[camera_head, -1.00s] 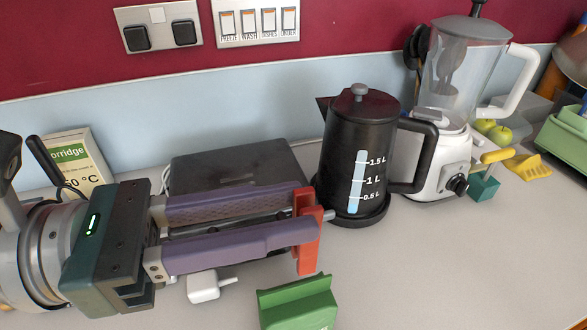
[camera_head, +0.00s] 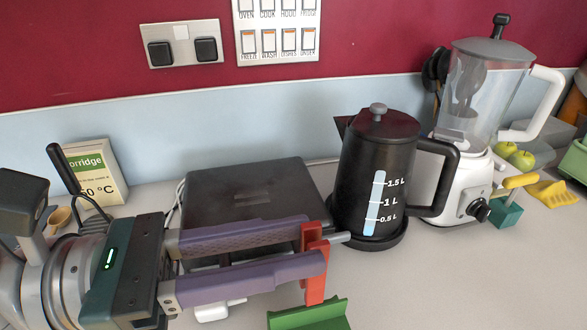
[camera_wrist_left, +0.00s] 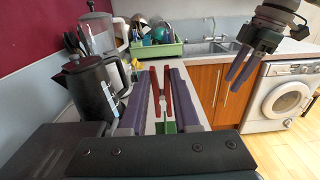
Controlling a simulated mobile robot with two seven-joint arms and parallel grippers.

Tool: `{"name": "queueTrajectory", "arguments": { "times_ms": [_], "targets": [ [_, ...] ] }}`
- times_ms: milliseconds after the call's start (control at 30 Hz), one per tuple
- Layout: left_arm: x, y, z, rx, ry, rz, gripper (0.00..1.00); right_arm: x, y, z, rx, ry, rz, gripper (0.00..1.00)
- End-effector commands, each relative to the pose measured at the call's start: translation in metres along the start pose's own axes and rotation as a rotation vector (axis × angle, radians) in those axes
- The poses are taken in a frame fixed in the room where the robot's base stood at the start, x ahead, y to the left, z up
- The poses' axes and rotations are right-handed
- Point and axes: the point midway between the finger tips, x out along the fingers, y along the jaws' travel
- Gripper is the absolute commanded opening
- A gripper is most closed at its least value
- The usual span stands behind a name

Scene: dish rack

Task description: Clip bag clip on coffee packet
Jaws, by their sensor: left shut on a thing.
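My left gripper (camera_head: 313,246) comes in from the left of the head view, its purple fingers shut on a red bag clip (camera_head: 315,284). The clip also shows between the fingers in the left wrist view (camera_wrist_left: 154,95). A green object (camera_head: 308,314), probably the top of the coffee packet, is cut off by the bottom edge of the head view, below the clip. Clip and green object look apart in the head view. My right gripper (camera_wrist_left: 233,84) shows in the left wrist view, empty, its fingers apart.
A black kettle (camera_head: 358,190) stands close beyond the clip. A dark flat box (camera_head: 240,195) lies behind the fingers. A blender (camera_head: 470,140) and a teal block (camera_head: 505,210) stand further right. The counter (camera_head: 440,280) is clear at the front right.

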Motion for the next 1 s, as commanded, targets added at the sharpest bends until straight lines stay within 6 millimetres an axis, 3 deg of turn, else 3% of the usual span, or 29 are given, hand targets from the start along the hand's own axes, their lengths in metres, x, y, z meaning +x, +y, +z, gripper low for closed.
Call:
{"name": "queueTrajectory", "arguments": {
  "times_ms": [500,1000],
  "targets": [
    [0.0,0.0,-0.036,0.0,0.0,-0.001,0.0,0.026,-0.001,0.009,0.0,-0.001,0.0,0.5],
    [0.0,0.0,-0.044,0.001,0.0,0.0,0.0,0.032,-0.001,0.01,0.0,-0.001,0.0,0.5]
  ]
}}
